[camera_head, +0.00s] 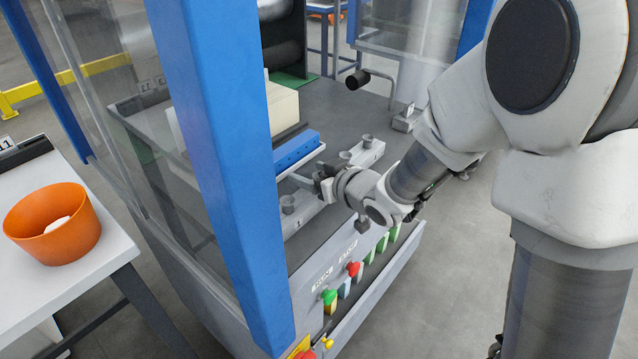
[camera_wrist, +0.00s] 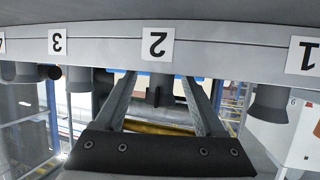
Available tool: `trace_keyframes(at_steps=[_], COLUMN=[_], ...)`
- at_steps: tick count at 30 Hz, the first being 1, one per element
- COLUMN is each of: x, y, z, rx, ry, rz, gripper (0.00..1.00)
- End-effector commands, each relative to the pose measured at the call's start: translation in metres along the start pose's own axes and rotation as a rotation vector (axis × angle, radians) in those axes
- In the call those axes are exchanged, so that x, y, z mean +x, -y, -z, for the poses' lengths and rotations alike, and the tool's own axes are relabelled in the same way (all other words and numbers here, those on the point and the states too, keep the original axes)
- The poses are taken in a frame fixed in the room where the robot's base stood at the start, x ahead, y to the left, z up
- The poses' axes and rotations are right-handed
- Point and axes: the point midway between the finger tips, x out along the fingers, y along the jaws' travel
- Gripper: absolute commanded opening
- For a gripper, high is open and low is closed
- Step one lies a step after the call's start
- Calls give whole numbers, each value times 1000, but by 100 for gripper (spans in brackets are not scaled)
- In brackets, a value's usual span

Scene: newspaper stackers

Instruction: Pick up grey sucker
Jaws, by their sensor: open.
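In the wrist view, which looks upside down, a dark grey sucker (camera_wrist: 158,93) hangs from the rail at label 2, between my two gripper fingers. My gripper (camera_wrist: 160,80) is open, with a finger on each side of that sucker and a gap showing on both sides. Another grey sucker (camera_wrist: 268,103) is near label 1, and one more (camera_wrist: 48,72) is near label 3. In the head view, my gripper (camera_head: 308,181) reaches in over the machine's front rail; grey suckers show behind it (camera_head: 367,140) and in front of it (camera_head: 288,203). My wrist hides part of the rail.
A blue machine post (camera_head: 215,150) and a clear panel stand left of my gripper. A blue block (camera_head: 296,149) lies behind it. Colored knobs (camera_head: 353,268) line the machine's front. An orange bowl (camera_head: 60,240) holding something white stands on a side table (camera_head: 30,300).

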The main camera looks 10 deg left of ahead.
Motion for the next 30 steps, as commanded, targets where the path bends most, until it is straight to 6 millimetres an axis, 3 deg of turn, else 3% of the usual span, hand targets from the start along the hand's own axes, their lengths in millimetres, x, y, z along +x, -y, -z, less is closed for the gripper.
trace_keyframes(at_steps=[7,19,30], x=[1,1,0], y=[0,0,0], z=[0,0,3], rx=[0,0,0], ry=[0,0,-1], rz=[0,0,-1], gripper=[69,0,0])
